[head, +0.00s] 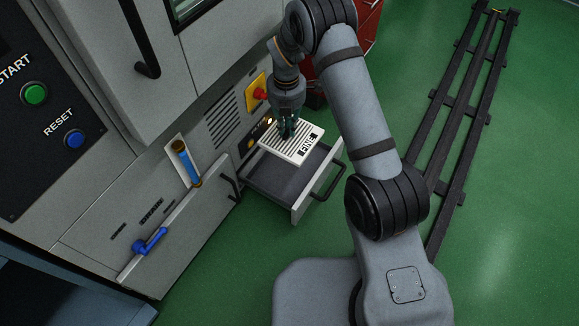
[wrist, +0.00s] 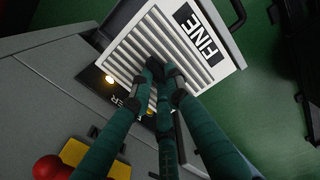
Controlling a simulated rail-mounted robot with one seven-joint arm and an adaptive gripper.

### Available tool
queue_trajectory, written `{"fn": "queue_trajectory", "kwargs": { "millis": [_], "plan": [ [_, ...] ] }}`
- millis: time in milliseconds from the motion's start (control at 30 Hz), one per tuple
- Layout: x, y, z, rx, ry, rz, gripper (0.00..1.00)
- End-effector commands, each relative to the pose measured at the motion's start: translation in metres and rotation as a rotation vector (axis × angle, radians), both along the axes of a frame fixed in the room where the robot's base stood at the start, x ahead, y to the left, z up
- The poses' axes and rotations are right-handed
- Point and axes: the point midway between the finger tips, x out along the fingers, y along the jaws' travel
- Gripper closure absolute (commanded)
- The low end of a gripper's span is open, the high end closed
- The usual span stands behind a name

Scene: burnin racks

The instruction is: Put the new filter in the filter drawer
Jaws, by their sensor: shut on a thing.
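The new filter is a white, flat, ribbed panel (head: 297,146) with a black label reading FINE. It also shows in the wrist view (wrist: 177,48). My gripper (head: 287,130) is shut on the filter at its ribbed face and holds it above the open filter drawer (head: 265,181). In the wrist view, the green fingers of my gripper (wrist: 163,75) meet at the filter's slats. The drawer is pulled out from the cabinet and its visible inside is dark grey and bare. The filter covers the drawer's back part in the head view. The filter looks turned relative to the drawer.
The drawer's black handle (head: 328,181) sticks out at its front. A red knob on a yellow plate (head: 258,92) is on the cabinet left of my gripper. A blue-handled valve pipe (head: 183,160) is on the cabinet's left part. Green floor and a dark rail (head: 460,110) lie to the right.

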Motion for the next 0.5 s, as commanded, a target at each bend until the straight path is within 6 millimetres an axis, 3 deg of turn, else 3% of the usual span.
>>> {"fn": "queue_trajectory", "kwargs": {
  "millis": [33,300,500],
  "plan": [
    [-0.001,0.000,-0.020,-0.001,0.003,0.001,1.00],
    [-0.001,0.000,-0.096,-0.001,0.003,-0.003,1.00],
    [0.000,0.000,-0.124,-0.001,0.001,-0.003,1.00]
  ]
}}
